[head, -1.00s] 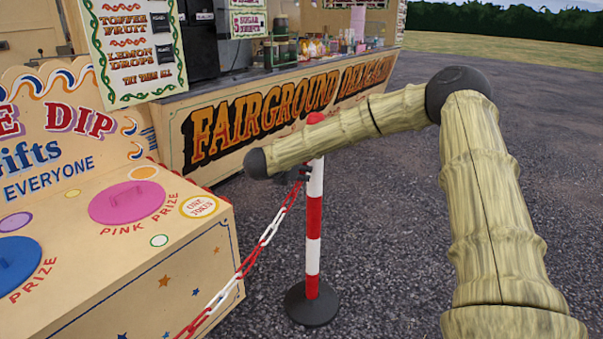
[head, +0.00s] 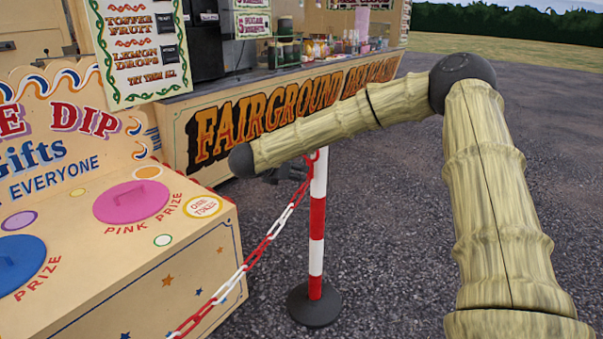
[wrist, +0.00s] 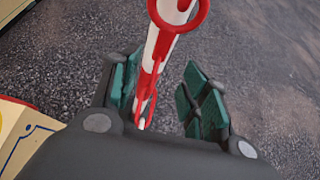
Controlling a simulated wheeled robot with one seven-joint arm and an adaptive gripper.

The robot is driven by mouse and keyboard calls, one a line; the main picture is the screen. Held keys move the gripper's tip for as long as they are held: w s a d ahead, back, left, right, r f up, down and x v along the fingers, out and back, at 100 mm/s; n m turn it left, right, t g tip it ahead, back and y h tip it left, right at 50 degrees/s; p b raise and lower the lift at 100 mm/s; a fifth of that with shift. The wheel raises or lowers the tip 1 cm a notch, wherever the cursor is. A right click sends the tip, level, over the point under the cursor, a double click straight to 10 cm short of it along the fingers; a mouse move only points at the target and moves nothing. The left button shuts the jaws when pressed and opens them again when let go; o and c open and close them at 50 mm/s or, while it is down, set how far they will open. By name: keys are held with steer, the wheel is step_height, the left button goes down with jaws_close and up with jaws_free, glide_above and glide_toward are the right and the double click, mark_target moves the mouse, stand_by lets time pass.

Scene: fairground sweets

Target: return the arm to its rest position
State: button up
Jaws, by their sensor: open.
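My arm (head: 340,118) reaches from the right across the middle of the head view, its elbow high and its forearm sloping down to the left. The forearm passes in front of the top of a red-and-white post. My gripper (head: 270,176) shows only as a small dark shape under the wrist end, beside the post and partly behind the chain. In the wrist view my gripper (wrist: 160,92) is open, with its green-padded fingers spread apart.
The post (head: 317,218) stands on a round black base. A red-and-white chain (head: 262,252) runs from it down to the left, past the lucky-dip counter (head: 150,270). A sweets stall (head: 180,125) stands behind. Open tarmac (head: 400,240) lies around the post.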

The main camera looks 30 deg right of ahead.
steer(key=shift+v, duration=2.55)
steer(key=s+a+f+n+t+y, duration=0.2)
steer(key=a+f+n, duration=0.5)
steer(key=f+n, duration=0.45)
steer(key=s+a+f+n+t+y, duration=0.25)
steer(key=a+f+n, duration=0.5)
steer(key=f, duration=0.65)
steer(key=s+a+f+n+g+y, duration=0.2)
steer(key=s+a+f+n+y, duration=0.1)
steer(key=s+f+n, duration=0.65)
steer(key=s+a+f+n+g+y, duration=0.1)
steer(key=s+a+f+n+y, duration=0.15)
steer(key=s+f+n, duration=0.75)
steer(key=s+f+n+g, duration=0.1)
steer(key=s+n+g, duration=0.15)
steer(key=s, duration=0.55)
steer(key=s+f+n+g+y, duration=0.15)
steer(key=s+n, duration=0.25)
steer(key=s, duration=0.4)
steer(key=s+f+n+g, duration=0.2)
steer(key=s+n, duration=0.2)
steer(key=s, duration=0.4)
step_height(320, 180, up, 25)
steer(key=s+p, duration=0.1)
steer(key=p, duration=2.4)
steer(key=shift+d+r, duration=0.2)
